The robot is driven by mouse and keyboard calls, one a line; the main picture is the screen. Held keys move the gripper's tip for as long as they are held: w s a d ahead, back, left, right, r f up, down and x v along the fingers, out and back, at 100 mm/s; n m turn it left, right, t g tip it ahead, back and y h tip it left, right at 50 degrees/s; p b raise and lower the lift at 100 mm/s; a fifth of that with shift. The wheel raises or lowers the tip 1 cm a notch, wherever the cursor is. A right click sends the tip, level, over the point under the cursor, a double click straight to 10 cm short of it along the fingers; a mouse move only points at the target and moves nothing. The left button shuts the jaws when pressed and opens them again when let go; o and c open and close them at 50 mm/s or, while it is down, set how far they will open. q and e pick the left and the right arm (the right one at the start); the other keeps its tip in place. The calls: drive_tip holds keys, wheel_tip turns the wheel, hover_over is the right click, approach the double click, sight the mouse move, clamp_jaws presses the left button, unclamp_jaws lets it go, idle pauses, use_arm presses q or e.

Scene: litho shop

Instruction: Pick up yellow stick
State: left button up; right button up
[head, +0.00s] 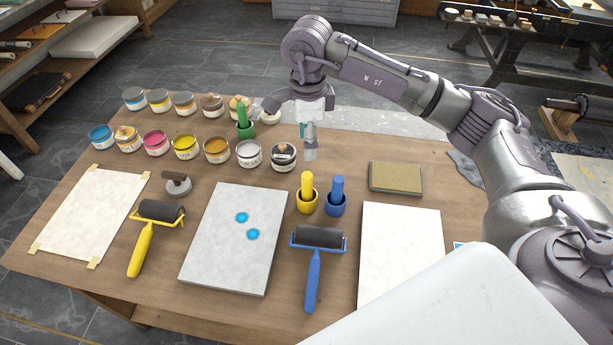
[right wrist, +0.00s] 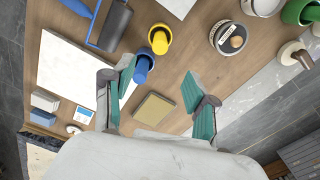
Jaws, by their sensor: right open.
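The yellow stick (head: 307,182) stands upright in a small yellow cup (head: 306,204) near the middle of the table. It also shows in the right wrist view (right wrist: 160,43), beyond the fingertips. A blue stick (head: 338,186) stands in a blue cup (head: 336,207) just to its right. My right gripper (head: 309,153) hangs above the table, behind the yellow stick in the head view and apart from it. In the right wrist view its teal-padded fingers (right wrist: 158,72) are spread with nothing between them. My left gripper is not in view.
Several open paint cans (head: 217,149) stand at the back left; a green stick (head: 242,117) is among them. A blue roller (head: 315,255), a stone slab (head: 236,238) and a yellow roller (head: 150,230) lie in front. A tan pad (head: 396,177) lies right of the cups.

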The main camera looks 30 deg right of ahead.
drive_tip(key=p, duration=0.1)
hover_over(308, 175)
drive_tip(key=f, duration=0.5)
drive_tip(key=shift+s+a+f, duration=0.25)
drive_tip(key=shift+s+f, duration=0.1)
wheel_tip(308, 175, down, 2)
drive_tip(key=shift+w+d+f, duration=0.1)
drive_tip(key=shift+w, duration=0.05)
drive_tip(key=shift+f, duration=0.15)
drive_tip(key=f, duration=0.1)
drive_tip(key=f+p, duration=0.2)
drive_tip(key=f, duration=0.1)
drive_tip(key=shift+w+d+f, duration=0.1)
drive_tip(key=shift+w, duration=0.15)
drive_tip(key=shift+f, duration=0.45)
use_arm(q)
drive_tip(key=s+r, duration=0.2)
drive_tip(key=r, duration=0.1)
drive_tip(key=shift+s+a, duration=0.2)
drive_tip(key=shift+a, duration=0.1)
use_arm(e)
clamp_jaws()
